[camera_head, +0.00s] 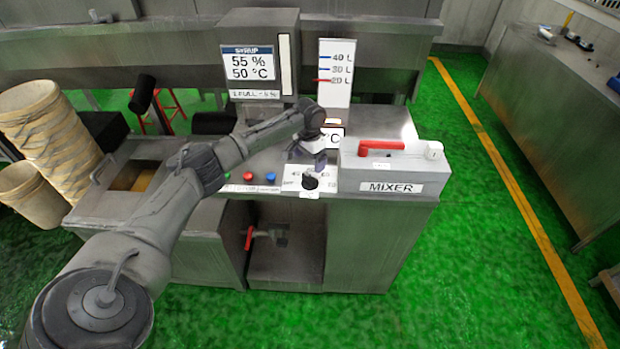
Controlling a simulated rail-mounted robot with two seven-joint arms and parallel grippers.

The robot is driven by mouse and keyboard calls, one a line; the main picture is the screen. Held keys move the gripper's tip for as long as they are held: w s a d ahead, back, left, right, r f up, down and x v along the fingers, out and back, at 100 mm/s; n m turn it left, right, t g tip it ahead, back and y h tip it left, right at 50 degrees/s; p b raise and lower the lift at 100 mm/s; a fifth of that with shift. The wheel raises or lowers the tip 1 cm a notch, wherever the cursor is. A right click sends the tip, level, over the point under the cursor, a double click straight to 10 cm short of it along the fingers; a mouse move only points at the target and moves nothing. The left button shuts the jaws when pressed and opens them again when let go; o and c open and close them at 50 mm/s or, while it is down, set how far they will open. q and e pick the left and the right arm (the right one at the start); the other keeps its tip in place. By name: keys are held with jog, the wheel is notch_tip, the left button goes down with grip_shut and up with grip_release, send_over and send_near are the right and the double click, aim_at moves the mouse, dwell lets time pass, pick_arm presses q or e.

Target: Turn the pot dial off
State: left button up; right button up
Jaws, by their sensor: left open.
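The pot dial is a small black knob (310,182) on a white label plate with numbers around it, on the sloped front of the steel machine (350,240). My left arm reaches in from the left across the machine. My left gripper (308,163) points down just above the dial, with its fingers apart. I cannot tell whether a fingertip touches the knob. The gripper hides part of the label plate and part of the small display behind it. My right gripper is not in view.
A mixer box (395,170) with a red handle (381,147) stands right of the dial. Coloured buttons (248,177) sit to its left. A syrup display (250,62) and a level gauge (335,72) stand behind. Stacked buckets (50,130) are at left.

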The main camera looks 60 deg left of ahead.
aim_at(309, 177)
pick_arm(q)
notch_tip(309, 177, down, 8)
jog(key=shift+r+b, duration=0.1)
jog(key=shift+b, duration=0.4)
jog(key=shift+f, duration=0.45)
jog(key=c, duration=0.9)
jog(key=shift+r+n+p, duration=0.2)
jog(key=shift+n+p, duration=0.1)
jog(key=shift+p, duration=0.45)
jog(key=shift+c, duration=0.2)
jog(key=n+p, duration=0.3)
jog(key=p, duration=0.2)
jog(key=shift+d+r+n+p, duration=0.1)
jog(key=shift+n+p, duration=0.25)
jog(key=shift+n, duration=0.05)
jog(key=n+p, duration=0.2)
jog(key=shift+n+p, duration=0.3)
jog(key=shift+n, duration=0.1)
jog(key=shift+s+f+n+p, duration=0.1)
jog(key=shift+f+n+p, duration=0.15)
jog(key=shift+n+p, duration=0.4)
jog(key=shift+n, duration=0.35)
